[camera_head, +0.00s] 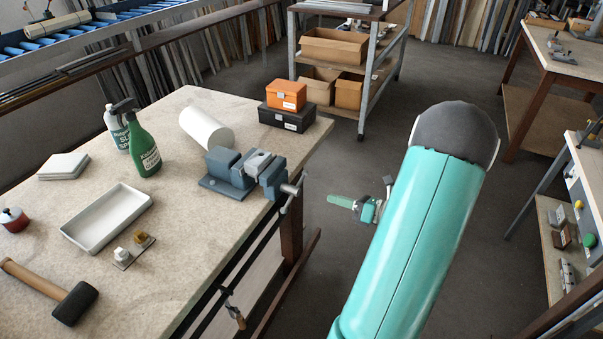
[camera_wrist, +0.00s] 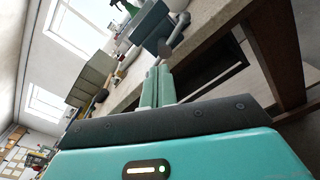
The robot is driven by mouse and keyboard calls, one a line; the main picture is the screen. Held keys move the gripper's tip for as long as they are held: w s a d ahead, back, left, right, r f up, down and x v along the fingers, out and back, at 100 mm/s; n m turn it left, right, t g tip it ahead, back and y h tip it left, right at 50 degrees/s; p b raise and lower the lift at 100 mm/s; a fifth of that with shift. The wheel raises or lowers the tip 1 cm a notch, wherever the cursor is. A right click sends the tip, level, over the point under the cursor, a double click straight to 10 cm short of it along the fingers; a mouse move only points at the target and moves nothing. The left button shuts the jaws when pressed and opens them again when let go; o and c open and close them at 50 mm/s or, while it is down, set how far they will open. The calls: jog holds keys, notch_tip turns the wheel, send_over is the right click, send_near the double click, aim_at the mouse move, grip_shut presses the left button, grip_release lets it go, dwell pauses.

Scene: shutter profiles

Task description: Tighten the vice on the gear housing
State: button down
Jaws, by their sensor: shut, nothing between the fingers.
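The blue-grey vice (camera_head: 228,178) stands at the right edge of the workbench (camera_head: 200,270). A light grey metal piece, apparently the gear housing (camera_head: 258,162), sits between its jaws. The vice's screw and handle bar (camera_head: 291,190) stick out past the bench edge. My gripper (camera_head: 330,199) is to the right of the handle, apart from it over the open floor, shut and empty, its fingers pointing left at the vice. In the wrist view the closed green fingers (camera_wrist: 160,72) point at the vice (camera_wrist: 150,24), with the handle (camera_wrist: 178,38) just beyond the tips.
A white cylinder (camera_head: 206,130), a green spray bottle (camera_head: 141,145), an orange box (camera_head: 286,95) on a black case (camera_head: 287,117), a white tray (camera_head: 75,234) and a mallet (camera_head: 73,302) stand or lie on the bench. A shelf cart (camera_head: 365,110) stands behind. Floor right of the bench is clear.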

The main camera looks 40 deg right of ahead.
aim_at(290, 190)
notch_tip(290, 190, up, 11)
jog(key=w+m+g+h, duration=0.2)
jog(key=m+g+h, duration=0.25)
jog(key=m, duration=2.35)
jog(key=w+f, duration=0.9)
